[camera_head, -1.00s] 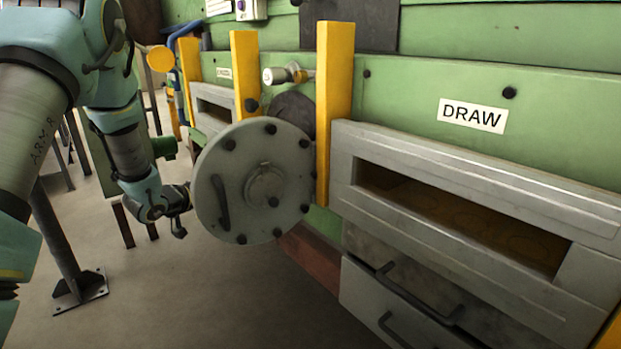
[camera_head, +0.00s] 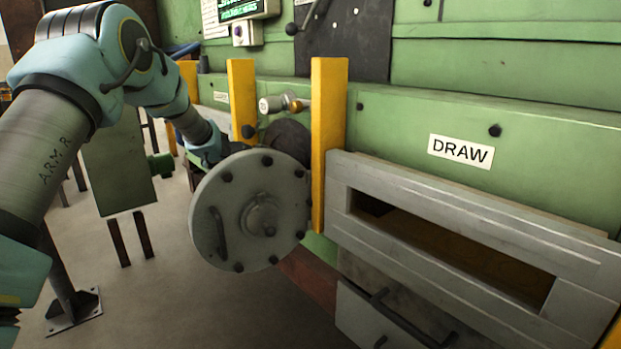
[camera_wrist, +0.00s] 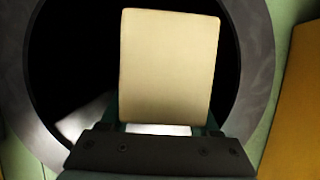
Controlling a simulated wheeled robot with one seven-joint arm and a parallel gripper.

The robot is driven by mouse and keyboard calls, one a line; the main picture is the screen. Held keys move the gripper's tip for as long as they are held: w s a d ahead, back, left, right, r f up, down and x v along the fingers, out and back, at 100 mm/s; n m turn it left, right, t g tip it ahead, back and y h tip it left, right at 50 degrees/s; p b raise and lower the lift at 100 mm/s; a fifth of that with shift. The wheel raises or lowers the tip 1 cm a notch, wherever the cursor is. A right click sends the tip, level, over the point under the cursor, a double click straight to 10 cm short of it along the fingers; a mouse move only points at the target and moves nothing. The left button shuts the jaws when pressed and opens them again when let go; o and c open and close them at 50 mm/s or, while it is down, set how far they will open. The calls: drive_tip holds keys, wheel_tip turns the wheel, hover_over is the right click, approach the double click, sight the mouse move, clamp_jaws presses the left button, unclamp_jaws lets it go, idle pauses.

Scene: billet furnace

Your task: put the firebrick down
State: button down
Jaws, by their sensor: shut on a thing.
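The firebrick (camera_wrist: 170,62) is a pale cream block in the wrist view. My gripper (camera_wrist: 165,122) is shut on its lower end and holds it in front of a dark round opening (camera_wrist: 65,60) with a grey ring rim (camera_wrist: 258,70). How deep the brick is in the opening I cannot tell. In the head view my arm reaches behind the round grey door (camera_head: 250,212), which hides my gripper and the brick.
The bolted round door stands swung out from the green furnace wall (camera_head: 400,115). Yellow uprights (camera_head: 330,140) stand beside it. To the right is a slot framed in grey metal (camera_head: 460,215) under a DRAW label (camera_head: 460,151).

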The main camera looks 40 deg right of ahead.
drive_tip(key=p+x, duration=0.1)
drive_tip(key=x, duration=0.1)
drive_tip(key=p+x, duration=0.1)
drive_tip(key=x, duration=0.5)
drive_tip(key=shift+d+r+p, duration=0.25)
drive_tip(key=shift+r+p, duration=0.1)
drive_tip(key=shift+p, duration=0.05)
wheel_tip(320, 180, down, 4)
drive_tip(key=shift+r+p, duration=0.2)
drive_tip(key=shift+p, duration=0.45)
drive_tip(key=shift+d+f+p, duration=0.15)
drive_tip(key=shift+f+p, duration=0.05)
drive_tip(key=shift+p, duration=0.15)
drive_tip(key=shift+d+f, duration=0.1)
drive_tip(key=shift+f, duration=0.25)
drive_tip(key=shift+f, duration=0.1)
drive_tip(key=shift+c, duration=0.6)
unclamp_jaws()
